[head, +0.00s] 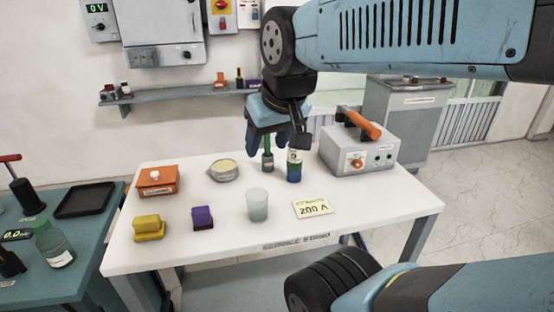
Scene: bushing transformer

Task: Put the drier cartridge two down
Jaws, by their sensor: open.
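A small upright cylinder (294,172) with a white marked top and blue and green bands looks like the drier cartridge. It stands on the white table (330,238) toward the back right; its mark is too small to read surely. My gripper (277,143) points down from above, just over the cylinder and slightly to its left. It is open. Its dark finger on the right overlaps the cylinder's top in the picture, so I cannot tell whether they touch. A thin grey piece with a green stem (267,160) stands just left of the cylinder, partly behind the gripper.
A grey case with an orange handle (358,158) stands close on the right. A round tin (223,171), orange box (158,181), yellow block (149,228), purple block (203,218), frosted cup (257,205) and 200 A card (312,208) are spread around. The table's front right is clear.

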